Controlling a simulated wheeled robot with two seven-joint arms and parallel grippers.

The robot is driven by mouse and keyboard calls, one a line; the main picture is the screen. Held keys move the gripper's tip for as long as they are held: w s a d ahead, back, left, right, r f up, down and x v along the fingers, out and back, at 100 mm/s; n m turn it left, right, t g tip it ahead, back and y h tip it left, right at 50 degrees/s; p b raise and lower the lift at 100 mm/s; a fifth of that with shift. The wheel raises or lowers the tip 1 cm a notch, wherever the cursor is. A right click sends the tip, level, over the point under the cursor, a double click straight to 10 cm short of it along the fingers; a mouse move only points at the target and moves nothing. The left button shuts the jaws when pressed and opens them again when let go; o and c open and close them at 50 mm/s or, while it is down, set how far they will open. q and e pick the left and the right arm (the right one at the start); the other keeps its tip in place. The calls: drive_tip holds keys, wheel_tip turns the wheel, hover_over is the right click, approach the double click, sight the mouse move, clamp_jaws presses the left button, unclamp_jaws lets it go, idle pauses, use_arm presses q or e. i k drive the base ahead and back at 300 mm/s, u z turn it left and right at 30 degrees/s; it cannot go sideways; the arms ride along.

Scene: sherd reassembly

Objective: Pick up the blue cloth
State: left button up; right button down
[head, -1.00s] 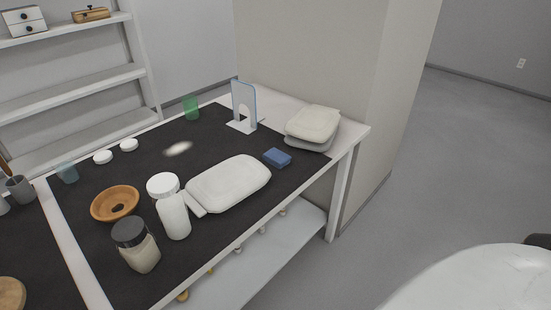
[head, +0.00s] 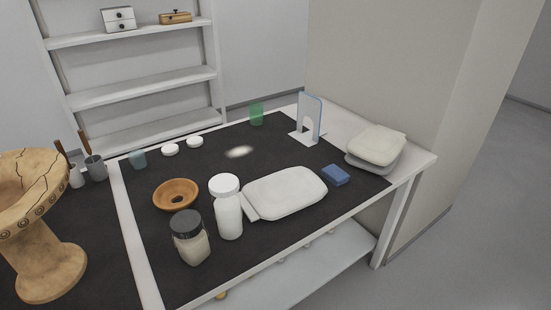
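The blue cloth (head: 335,175) is a small folded block of blue on the dark mat, near the table's right front edge. Neither of my grippers shows in the head view.
A large cracked pottery vessel (head: 50,270) stands far left.

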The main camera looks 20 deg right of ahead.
sight(333, 174)
drive_tip(key=u, duration=3.1)
drive_tip(key=k, duration=2.1)
drive_tip(key=z, duration=1.2)
